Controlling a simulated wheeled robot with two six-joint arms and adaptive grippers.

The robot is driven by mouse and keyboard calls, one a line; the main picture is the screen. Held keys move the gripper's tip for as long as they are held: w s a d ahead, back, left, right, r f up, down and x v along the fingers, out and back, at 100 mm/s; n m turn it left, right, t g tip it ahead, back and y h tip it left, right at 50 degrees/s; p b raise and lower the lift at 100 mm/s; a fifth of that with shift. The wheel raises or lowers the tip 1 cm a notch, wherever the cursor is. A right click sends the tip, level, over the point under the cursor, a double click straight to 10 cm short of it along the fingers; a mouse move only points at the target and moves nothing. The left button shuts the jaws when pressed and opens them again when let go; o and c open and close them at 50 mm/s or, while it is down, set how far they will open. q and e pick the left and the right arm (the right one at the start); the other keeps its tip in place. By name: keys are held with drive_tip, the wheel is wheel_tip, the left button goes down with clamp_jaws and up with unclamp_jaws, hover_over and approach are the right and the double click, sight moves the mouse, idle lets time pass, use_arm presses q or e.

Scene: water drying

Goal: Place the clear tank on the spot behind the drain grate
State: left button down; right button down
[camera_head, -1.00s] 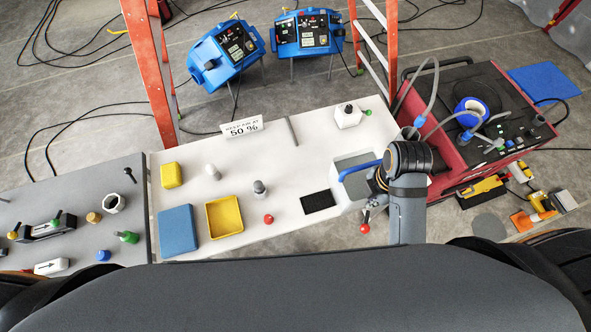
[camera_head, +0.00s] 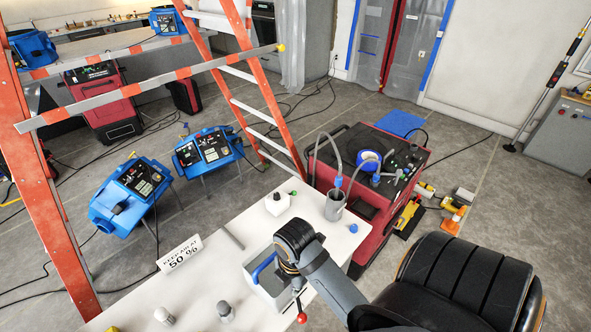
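A pale box-like tank with a blue handle (camera_head: 264,268) stands on the white table, low in the head view. I take it to be the clear tank; its walls look grey-white. My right gripper (camera_head: 288,268) is at the tank's right side by the handle, seen from above. My wrist hides its fingers, so I cannot tell whether they are closed on the handle. A red ball on a thin stem (camera_head: 302,318) shows just below the wrist. The drain grate cannot be made out now. My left gripper is out of view.
The white table (camera_head: 205,285) also bears a 50 % sign (camera_head: 180,254), a grey rod (camera_head: 231,237), a small white block (camera_head: 277,203) and a grey cup (camera_head: 335,205) with a hose. A red machine (camera_head: 350,220) stands beyond its right edge, an orange ladder (camera_head: 262,90) behind it.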

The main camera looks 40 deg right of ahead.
drive_tip(key=w, duration=0.1)
drive_tip(key=w+p, duration=0.1)
drive_tip(key=w, duration=0.1)
drive_tip(key=w+d+f, duration=0.1)
drive_tip(key=shift+w+f+p, duration=0.1)
drive_tip(key=shift+w+p, duration=0.2)
drive_tip(key=shift+p, duration=0.05)
drive_tip(key=w+f, duration=0.2)
drive_tip(key=w+d+f+p, duration=0.1)
drive_tip(key=w+f, duration=0.2)
drive_tip(key=shift+d+f, duration=0.2)
drive_tip(key=shift+f, duration=0.1)
drive_tip(key=shift+w+d+f+p, duration=0.1)
drive_tip(key=shift+w+f+p, duration=0.2)
drive_tip(key=shift+w+f, duration=0.25)
drive_tip(key=shift+s+f, duration=0.1)
drive_tip(key=shift+f, duration=1.65)
drive_tip(key=c, duration=1.9)
unclamp_jaws()
drive_tip(key=shift+s+f, duration=0.1)
drive_tip(key=shift+s, duration=0.05)
drive_tip(key=o, duration=0.4)
